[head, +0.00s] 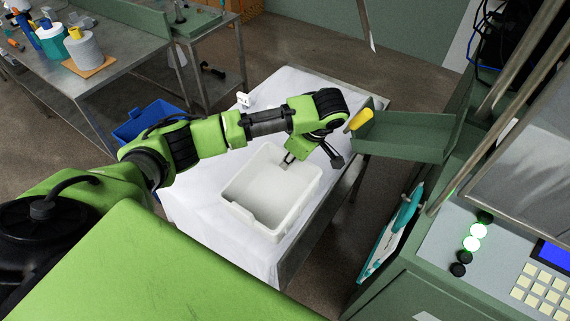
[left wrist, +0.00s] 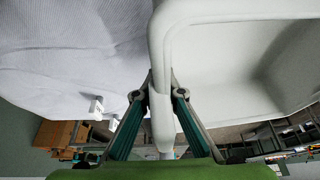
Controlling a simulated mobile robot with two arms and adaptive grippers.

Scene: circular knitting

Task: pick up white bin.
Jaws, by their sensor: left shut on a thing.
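The white bin (head: 270,190) is an open, empty rectangular tub on the table with the white cloth. It looks upright in the head view. My left gripper (head: 289,158) is at the bin's far rim. In the left wrist view, the bin (left wrist: 240,50) fills the upper right, and the left gripper (left wrist: 160,92) has one finger on each side of the bin's wall, shut on it. I cannot tell whether the bin's base touches the cloth. My right gripper is not in view.
The white-covered table (head: 200,215) has free room left of the bin. A blue crate (head: 150,117) stands behind my left arm. A green machine with a tray (head: 405,135) and a lit button panel is on the right. A metal table (head: 110,75) with yarn cones is at upper left.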

